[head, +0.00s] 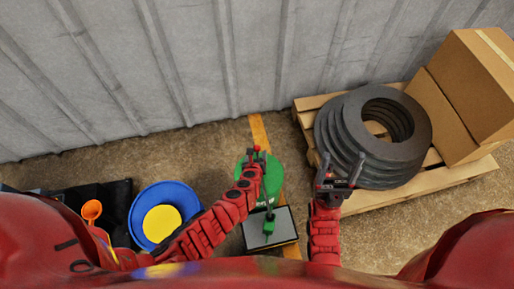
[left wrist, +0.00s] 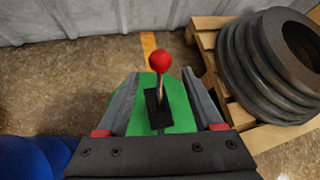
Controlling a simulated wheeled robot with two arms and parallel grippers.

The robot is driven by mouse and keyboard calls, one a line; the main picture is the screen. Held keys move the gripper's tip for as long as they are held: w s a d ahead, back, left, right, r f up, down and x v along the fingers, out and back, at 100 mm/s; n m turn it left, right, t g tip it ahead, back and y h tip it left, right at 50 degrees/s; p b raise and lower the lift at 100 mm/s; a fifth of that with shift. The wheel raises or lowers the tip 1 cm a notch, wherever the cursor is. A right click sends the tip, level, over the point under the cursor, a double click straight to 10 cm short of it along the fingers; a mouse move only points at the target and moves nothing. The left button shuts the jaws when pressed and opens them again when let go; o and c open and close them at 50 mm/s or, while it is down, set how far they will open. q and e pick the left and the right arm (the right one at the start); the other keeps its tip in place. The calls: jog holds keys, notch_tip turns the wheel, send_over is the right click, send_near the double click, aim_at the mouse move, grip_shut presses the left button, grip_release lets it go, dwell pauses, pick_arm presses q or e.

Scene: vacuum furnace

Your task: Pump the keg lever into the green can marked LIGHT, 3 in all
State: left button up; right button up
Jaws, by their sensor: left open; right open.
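The green keg (head: 272,180) stands on the floor at the middle of the head view, partly hidden by my left arm. Its lever has a red ball knob (left wrist: 160,60) on a thin rod, rising from a dark base on the green top. My left gripper (head: 257,154) is over the keg; its open fingers stand either side of the lever, apart from it. A small green can (head: 269,229) is on a dark-edged grey tray (head: 285,224) in front of the keg; I cannot read its marking. My right gripper (head: 340,168) is open and empty, right of the keg.
A wooden pallet (head: 468,176) at the right holds stacked dark rings (head: 345,112) and cardboard boxes (head: 487,75). A blue tub (head: 139,218) with a yellow inside and an orange cup (head: 92,209) are at the left. A corrugated wall (head: 190,60) closes the back.

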pick_arm(q)
jog(key=p+v, duration=0.1)
jog(key=v, duration=0.9)
jog(key=shift+s, duration=0.3)
